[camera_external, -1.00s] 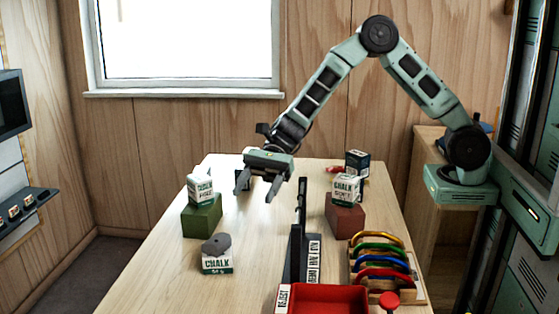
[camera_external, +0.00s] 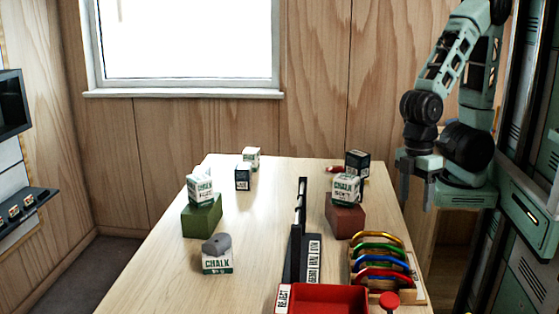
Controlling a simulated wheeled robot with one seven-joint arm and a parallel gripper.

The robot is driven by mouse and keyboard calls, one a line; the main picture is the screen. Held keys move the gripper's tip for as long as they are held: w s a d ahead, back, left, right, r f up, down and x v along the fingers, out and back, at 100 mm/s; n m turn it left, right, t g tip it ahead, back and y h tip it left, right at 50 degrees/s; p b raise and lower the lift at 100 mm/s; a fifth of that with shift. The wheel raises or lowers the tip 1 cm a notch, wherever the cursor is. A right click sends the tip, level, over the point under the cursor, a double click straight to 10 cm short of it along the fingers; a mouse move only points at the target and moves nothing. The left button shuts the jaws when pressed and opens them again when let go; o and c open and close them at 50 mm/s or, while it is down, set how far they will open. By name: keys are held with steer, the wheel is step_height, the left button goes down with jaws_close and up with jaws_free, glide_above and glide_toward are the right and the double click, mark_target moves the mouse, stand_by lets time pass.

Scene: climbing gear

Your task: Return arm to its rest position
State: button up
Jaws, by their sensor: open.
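My gripper (camera_external: 417,190) hangs at the right, fingers pointing down, near the right edge of the table (camera_external: 262,215). It is open, with nothing between its fingers. My arm is folded back over its green base at the right, with the elbow high near the top of the view.
On the table are a chalk box on a green block (camera_external: 201,220), one on a brown block (camera_external: 345,217), a chalk box with a grey lump on top (camera_external: 217,262), small boxes at the back, a dark divider (camera_external: 300,250), a red tray (camera_external: 322,298) and a rack of coloured carabiners (camera_external: 382,262).

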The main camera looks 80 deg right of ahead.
step_height(320, 180, up, 14)
steer(key=s+d+n+p, duration=0.1)
steer(key=n+p, duration=0.1)
steer(key=p, duration=1.3)
steer(key=shift+t, duration=0.3)
step_height(320, 180, down, 4)
steer(key=b, duration=0.4)
steer(key=shift+d+f+b, duration=0.1)
steer(key=shift+b, duration=0.3)
